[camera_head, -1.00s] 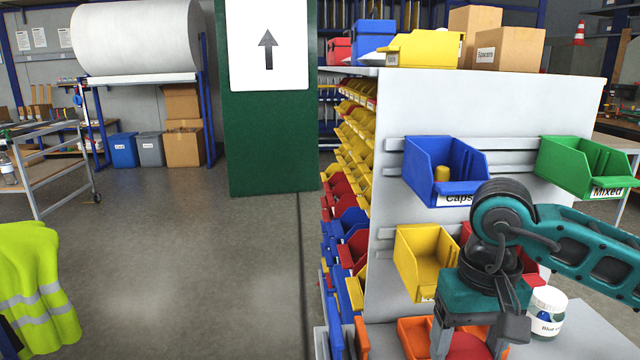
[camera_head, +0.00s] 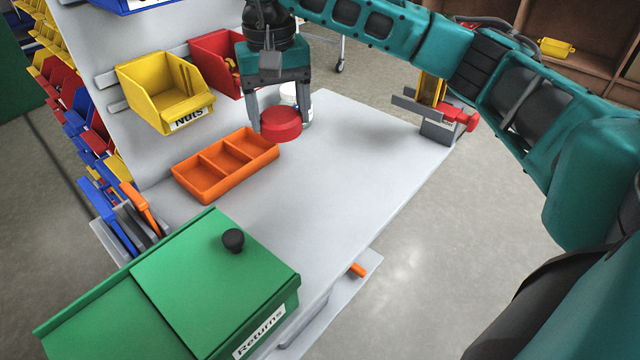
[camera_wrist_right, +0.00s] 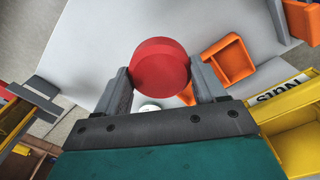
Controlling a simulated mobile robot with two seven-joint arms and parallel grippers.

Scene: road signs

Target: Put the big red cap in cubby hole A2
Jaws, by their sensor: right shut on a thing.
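The big red cap (camera_head: 281,123) is a round red disc. My right gripper (camera_head: 281,120) is shut on it, with one finger on each side, above the light grey table near the orange tray. In the right wrist view the red cap (camera_wrist_right: 161,68) sits between the two grey fingers of my right gripper (camera_wrist_right: 160,85). No cubby hole labelled A2 can be made out; brown shelving with compartments (camera_head: 590,45) shows at the top right. My left gripper is not in view.
The orange three-part tray (camera_head: 226,165) lies on the table (camera_head: 340,150). A green "Returns" box (camera_head: 215,285) stands in front. A white jar (camera_head: 290,92) is behind the gripper. A yellow "Nuts" bin (camera_head: 163,90) and red bin (camera_head: 218,62) hang at left. A vise (camera_head: 440,115) is at the right edge.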

